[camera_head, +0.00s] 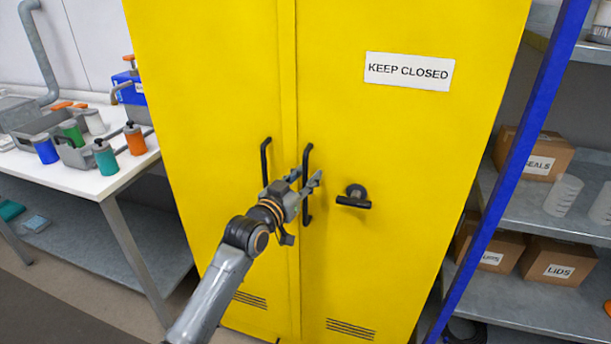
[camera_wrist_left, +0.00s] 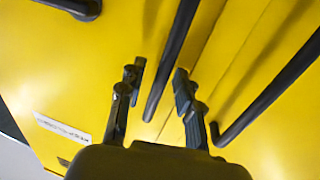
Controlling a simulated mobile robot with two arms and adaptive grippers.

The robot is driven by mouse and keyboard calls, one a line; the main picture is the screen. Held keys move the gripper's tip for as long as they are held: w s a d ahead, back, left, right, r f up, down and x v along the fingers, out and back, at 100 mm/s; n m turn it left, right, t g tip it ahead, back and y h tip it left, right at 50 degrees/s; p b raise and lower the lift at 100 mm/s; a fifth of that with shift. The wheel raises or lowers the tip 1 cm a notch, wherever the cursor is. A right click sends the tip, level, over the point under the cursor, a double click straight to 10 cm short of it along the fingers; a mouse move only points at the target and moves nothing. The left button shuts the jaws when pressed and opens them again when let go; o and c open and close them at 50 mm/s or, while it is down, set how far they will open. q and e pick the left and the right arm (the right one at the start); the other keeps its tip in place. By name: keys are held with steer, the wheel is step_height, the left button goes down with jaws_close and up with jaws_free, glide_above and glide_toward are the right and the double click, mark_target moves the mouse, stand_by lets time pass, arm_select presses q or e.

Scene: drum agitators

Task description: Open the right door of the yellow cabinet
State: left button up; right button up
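The yellow cabinet (camera_head: 215,60) stands ahead with both doors shut, its seam running down the middle. The right door (camera_head: 400,130) has a "KEEP CLOSED" sign (camera_head: 409,71), a black vertical bar handle (camera_head: 306,160) near the seam and a black T-shaped latch (camera_head: 354,198) to the right of it. My left gripper (camera_head: 306,183) is at the right door's handle. In the left wrist view its fingers (camera_wrist_left: 160,80) are open, one on each side of that handle (camera_wrist_left: 178,40), with gaps showing. The left door's handle (camera_wrist_left: 265,95) lies outside the fingers. My right gripper is not in view.
The left door's handle (camera_head: 265,160) is close beside my gripper. A white table (camera_head: 70,178) with bottles stands at the left. A shelf rack with a blue post (camera_head: 515,160) and cardboard boxes (camera_head: 558,262) stands close at the right.

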arm_select(q)
steer(key=shift+w+d, duration=0.1)
steer(key=shift+c, duration=0.2)
jaws_close()
